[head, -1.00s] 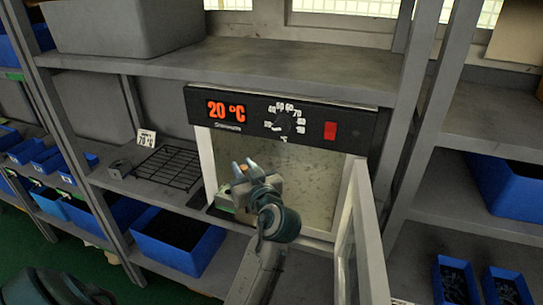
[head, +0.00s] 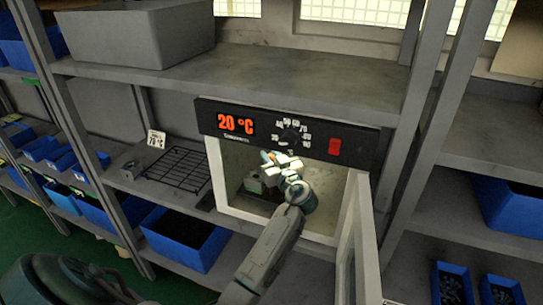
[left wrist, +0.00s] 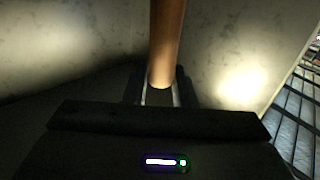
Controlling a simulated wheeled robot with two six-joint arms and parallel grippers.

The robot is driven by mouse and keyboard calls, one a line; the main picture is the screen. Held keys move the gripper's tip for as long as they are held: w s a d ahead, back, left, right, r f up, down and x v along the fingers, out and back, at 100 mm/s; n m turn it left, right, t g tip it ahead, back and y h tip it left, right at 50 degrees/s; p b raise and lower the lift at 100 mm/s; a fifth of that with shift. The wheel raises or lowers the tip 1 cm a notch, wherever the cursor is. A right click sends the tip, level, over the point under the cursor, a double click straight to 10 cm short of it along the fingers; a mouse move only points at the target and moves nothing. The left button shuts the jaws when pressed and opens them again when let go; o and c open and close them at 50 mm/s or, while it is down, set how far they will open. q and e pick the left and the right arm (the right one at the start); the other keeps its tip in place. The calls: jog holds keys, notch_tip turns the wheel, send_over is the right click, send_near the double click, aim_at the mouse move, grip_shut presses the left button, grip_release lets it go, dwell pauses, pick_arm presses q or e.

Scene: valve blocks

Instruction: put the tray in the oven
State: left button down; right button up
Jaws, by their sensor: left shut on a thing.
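The oven (head: 287,126) stands on the shelf with its glass door (head: 357,245) swung open to the right. Its display reads 20 °C. My left gripper (head: 270,160) is inside the oven mouth. In the left wrist view it is shut on a brown round handle (left wrist: 167,45), with pale oven walls around it. A dark tray (head: 247,204) with a pale and green block (head: 254,183) on it shows low in the oven, beside the gripper. The arm hides part of the tray, and its contact with the oven floor cannot be told. My right gripper is not in view.
A black wire rack (head: 180,168) lies on the shelf left of the oven, with a 70 °C sign (head: 156,139) behind it. A blue bin (head: 186,240) stands below. A grey bin (head: 135,38) sits above. The open door borders the arm's right side.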

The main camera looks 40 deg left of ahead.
pick_arm(q)
jog(key=shift+f, duration=0.5)
jog(key=shift+f, duration=0.1)
jog(key=c, duration=1.2)
grip_release()
jog(key=shift+s, duration=0.1)
